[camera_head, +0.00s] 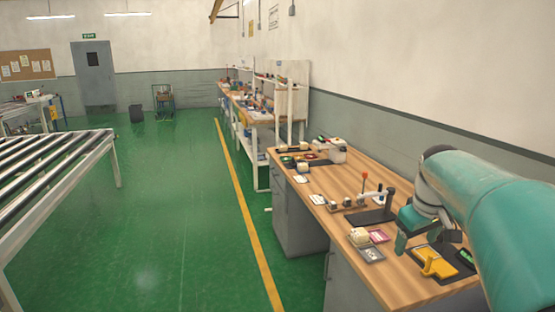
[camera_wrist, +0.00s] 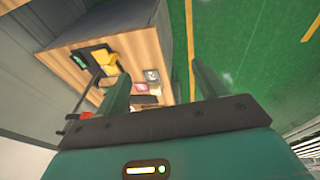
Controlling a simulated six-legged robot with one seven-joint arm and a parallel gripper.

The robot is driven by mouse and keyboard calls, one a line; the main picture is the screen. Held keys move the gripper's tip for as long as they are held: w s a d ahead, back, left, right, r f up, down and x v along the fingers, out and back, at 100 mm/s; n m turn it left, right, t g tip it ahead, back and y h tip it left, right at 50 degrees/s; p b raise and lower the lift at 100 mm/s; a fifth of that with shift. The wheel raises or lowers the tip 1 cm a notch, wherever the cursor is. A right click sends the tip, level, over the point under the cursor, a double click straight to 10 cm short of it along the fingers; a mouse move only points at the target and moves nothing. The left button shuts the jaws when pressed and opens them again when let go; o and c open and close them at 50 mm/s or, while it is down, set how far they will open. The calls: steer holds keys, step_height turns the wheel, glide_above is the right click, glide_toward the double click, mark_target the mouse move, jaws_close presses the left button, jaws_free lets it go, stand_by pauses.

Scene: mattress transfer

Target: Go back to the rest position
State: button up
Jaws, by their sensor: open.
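My teal arm reaches in from the right in the head view, above the wooden workbench (camera_head: 335,172). My gripper (camera_head: 420,240) hangs over the right part of the bench, its tips partly hidden by the arm. In the wrist view my gripper (camera_wrist: 162,90) has its two fingers wide apart with nothing between them. The bench (camera_wrist: 140,45) shows beyond the fingers at the upper left, with green floor to its right. No marked rest position shows.
A yellow part (camera_head: 435,263) lies on a black pad near my gripper. A black-based stand (camera_head: 375,215) and small blocks are close by. A roller conveyor (camera_head: 50,165) stands at the left. Green floor (camera_head: 170,210) between is clear. A wall runs behind the bench.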

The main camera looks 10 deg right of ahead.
steer(key=s+a+f+m+t, duration=0.1)
steer(key=s+a+f, duration=0.2)
steer(key=s+a, duration=0.6)
steer(key=s+a+f+m+t+y, duration=0.1)
steer(key=s+a+f, duration=0.2)
steer(key=s+a, duration=0.6)
steer(key=a, duration=0.3)
steer(key=shift+s+a+t, duration=0.4)
steer(key=c, duration=0.8)
steer(key=shift+o, duration=0.2)
steer(key=shift+d, duration=0.15)
